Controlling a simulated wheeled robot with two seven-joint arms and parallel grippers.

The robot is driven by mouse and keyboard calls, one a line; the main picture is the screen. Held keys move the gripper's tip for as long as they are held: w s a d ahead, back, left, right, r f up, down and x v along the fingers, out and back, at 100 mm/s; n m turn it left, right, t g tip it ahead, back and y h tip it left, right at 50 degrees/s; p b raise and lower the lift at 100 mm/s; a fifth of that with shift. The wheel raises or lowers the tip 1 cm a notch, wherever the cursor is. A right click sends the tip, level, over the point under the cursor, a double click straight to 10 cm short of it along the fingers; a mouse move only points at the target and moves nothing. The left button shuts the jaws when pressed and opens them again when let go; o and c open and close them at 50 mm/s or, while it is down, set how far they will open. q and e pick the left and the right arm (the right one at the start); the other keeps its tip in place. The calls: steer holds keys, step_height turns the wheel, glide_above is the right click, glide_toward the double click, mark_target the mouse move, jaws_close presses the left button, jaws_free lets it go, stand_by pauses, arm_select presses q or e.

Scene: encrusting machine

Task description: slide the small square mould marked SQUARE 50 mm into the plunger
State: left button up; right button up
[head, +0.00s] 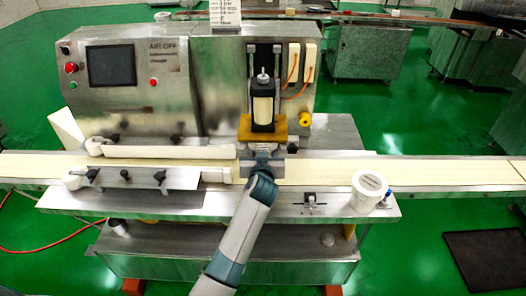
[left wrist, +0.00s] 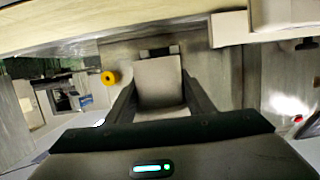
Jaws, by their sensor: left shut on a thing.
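In the head view the plunger (head: 262,108) stands upright on the machine front, with a yellow block (head: 248,127) below it. My left gripper (head: 264,163) is below the yellow block, over the conveyor belt, and its arm comes up from the bottom. In the left wrist view my left gripper (left wrist: 158,103) is shut on a pale grey square-faced piece, the mould (left wrist: 158,80), between its two dark fingers. I can read no marking on it. The mould's far edge is close to a dark bracket (left wrist: 155,52); I cannot tell whether they touch. My right gripper is not in view.
The conveyor belt (head: 400,171) runs left to right under the plunger. A white tub (head: 367,195) stands on the front shelf (head: 270,206) at the right. A yellow knob (head: 305,120) sticks out right of the plunger. White guide bars (head: 170,152) lie to the left.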

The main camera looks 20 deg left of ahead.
arm_select(q)
steer(key=shift+w+a, duration=0.15)
steer(key=shift+w, duration=0.4)
steer(key=o, duration=1.9)
steer(key=shift+s, duration=0.1)
